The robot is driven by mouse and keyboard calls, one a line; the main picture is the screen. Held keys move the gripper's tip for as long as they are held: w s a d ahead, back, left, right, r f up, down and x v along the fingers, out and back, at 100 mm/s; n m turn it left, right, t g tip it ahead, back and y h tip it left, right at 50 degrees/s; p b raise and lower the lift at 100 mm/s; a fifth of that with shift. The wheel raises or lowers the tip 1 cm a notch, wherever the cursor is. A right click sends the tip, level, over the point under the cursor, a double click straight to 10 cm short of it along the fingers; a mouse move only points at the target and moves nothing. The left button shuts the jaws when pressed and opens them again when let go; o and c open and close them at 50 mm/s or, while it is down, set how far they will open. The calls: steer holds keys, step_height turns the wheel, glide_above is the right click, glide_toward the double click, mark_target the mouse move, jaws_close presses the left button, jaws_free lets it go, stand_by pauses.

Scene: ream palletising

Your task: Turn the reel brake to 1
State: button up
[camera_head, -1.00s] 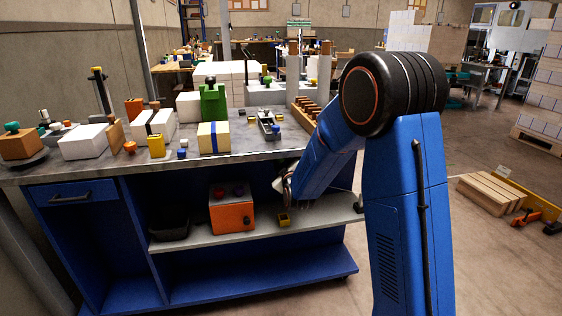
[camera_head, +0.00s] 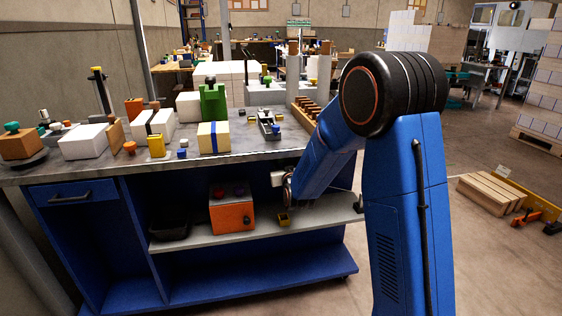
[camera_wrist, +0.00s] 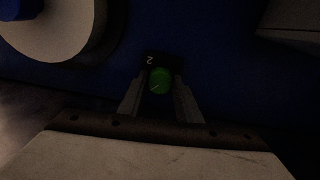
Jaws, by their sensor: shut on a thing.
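In the wrist view a small round green knob (camera_wrist: 160,80) with a thin pale line on its face sits in front of a dark plate (camera_wrist: 150,58) marked with a 2, which looks turned over in this view. I take the knob for the reel brake. My gripper (camera_wrist: 159,85) is shut on the knob, with one finger on each side. Any other marks on the plate are hidden or too dark to read. In the head view my gripper is not clearly visible; my arm reaches down to the bench front, near the shelf.
A big pale round thing (camera_wrist: 55,22), perhaps a reel, is close at the upper left in the wrist view. The shelf (camera_head: 255,233) holds an orange box (camera_head: 231,213), a black tray (camera_head: 170,230) and a small yellow block (camera_head: 284,219). The bench top (camera_head: 250,143) is crowded.

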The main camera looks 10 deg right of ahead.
steer(key=shift+m, duration=1.7)
steer(key=shift+f, duration=0.1)
steer(key=o, duration=1.1)
steer(key=shift+s, duration=0.2)
